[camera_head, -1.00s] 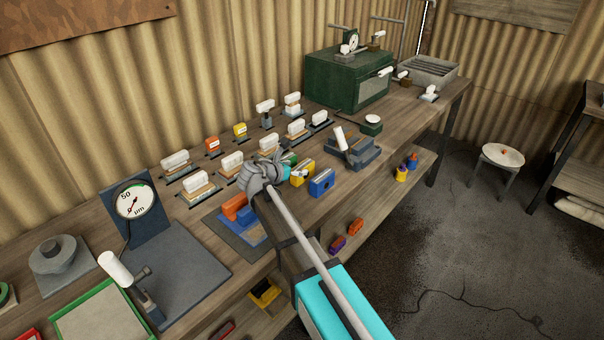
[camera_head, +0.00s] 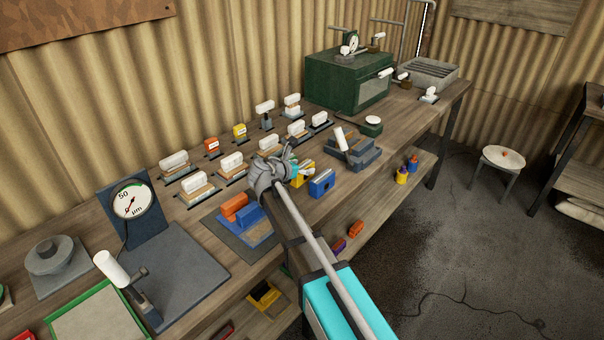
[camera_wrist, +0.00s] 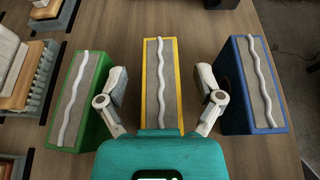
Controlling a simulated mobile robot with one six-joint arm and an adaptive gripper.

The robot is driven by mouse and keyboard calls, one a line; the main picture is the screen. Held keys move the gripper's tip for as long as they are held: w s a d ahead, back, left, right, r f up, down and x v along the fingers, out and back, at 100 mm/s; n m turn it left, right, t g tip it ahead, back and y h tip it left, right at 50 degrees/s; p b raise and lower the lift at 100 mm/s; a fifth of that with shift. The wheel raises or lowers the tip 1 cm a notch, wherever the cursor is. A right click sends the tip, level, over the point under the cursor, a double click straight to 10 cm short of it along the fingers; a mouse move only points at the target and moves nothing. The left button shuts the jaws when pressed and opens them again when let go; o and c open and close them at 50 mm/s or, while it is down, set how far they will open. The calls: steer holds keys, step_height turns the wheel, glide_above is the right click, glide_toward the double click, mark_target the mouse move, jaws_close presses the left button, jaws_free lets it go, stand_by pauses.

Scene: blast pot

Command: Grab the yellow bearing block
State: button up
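The yellow bearing block (camera_head: 303,175) stands on the bench, partly hidden behind my gripper (camera_head: 288,163) in the head view. In the wrist view the yellow block (camera_wrist: 161,60) is upright in the middle, with a grey top and a wavy white line. My gripper (camera_wrist: 161,88) is open, one finger on each side of its near part, with gaps visible. A green block (camera_wrist: 82,100) stands to the left, close to the left finger. A blue block (camera_wrist: 253,85) stands to the right, near the right finger; it also shows in the head view (camera_head: 322,183).
White-topped blocks stand in rows behind, with an orange block (camera_head: 212,146) and another yellow block (camera_head: 240,131) at the back. A dark grey fixture (camera_head: 358,150) lies to the right. A mat (camera_head: 226,236) with orange and blue pieces lies to the left.

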jaws_close()
steer(key=shift+r, duration=0.15)
stand_by(0.4)
step_height(320, 180, up, 3)
steer(key=p, duration=0.3)
steer(key=shift+f, duration=0.2)
steer(key=s+a+r+p, duration=0.4)
steer(key=s+r+p, duration=0.6)
steer(key=s, duration=0.3)
steer(key=shift+a, duration=0.4)
